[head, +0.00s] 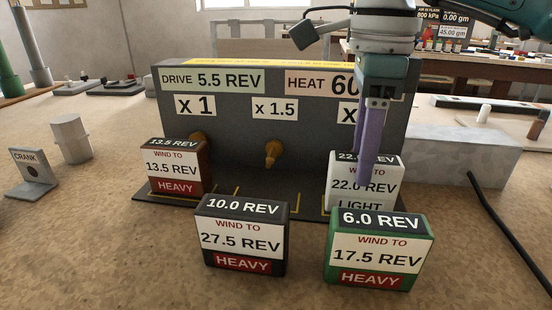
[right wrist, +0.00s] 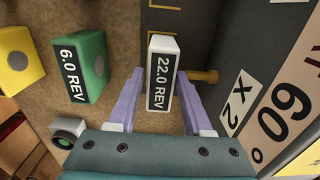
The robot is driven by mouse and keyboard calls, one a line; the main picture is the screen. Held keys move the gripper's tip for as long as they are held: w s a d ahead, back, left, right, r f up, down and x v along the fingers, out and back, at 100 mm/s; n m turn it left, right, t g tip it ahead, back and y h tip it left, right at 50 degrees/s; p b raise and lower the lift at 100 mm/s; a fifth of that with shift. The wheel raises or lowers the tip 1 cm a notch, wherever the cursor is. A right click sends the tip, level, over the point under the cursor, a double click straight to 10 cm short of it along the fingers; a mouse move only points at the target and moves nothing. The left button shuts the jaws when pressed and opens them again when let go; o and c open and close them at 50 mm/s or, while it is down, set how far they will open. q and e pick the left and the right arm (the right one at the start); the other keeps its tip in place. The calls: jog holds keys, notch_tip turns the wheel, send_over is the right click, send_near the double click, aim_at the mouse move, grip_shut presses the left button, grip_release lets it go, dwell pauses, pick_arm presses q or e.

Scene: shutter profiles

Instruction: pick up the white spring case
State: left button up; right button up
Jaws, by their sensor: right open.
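The white spring case (head: 345,192) stands at the right end of the dark base, labelled 22.0 REV and LIGHT. Its top, reading 22.0 REV, shows in the right wrist view (right wrist: 163,45). My right gripper (head: 368,160) points down over it and hides part of its face. In the right wrist view, the open purple fingers (right wrist: 160,92) lie on either side of the case, with a visible gap on the left. Contact on the right side is hard to tell. My left gripper is not in view.
A green case (head: 380,250) and a black case (head: 244,238) stand in front; a brown case (head: 176,168) stands left. Behind is a grey drive box (head: 230,130) with brass pegs (head: 272,153). A grey block (head: 455,157) lies to the right.

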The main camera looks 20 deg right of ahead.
jog(key=f, duration=0.5)
jog(key=shift+s+d+f, duration=0.1)
jog(key=shift+s+d, duration=0.05)
jog(key=shift+d, duration=0.2)
jog(key=shift+c, duration=0.3)
grip_shut()
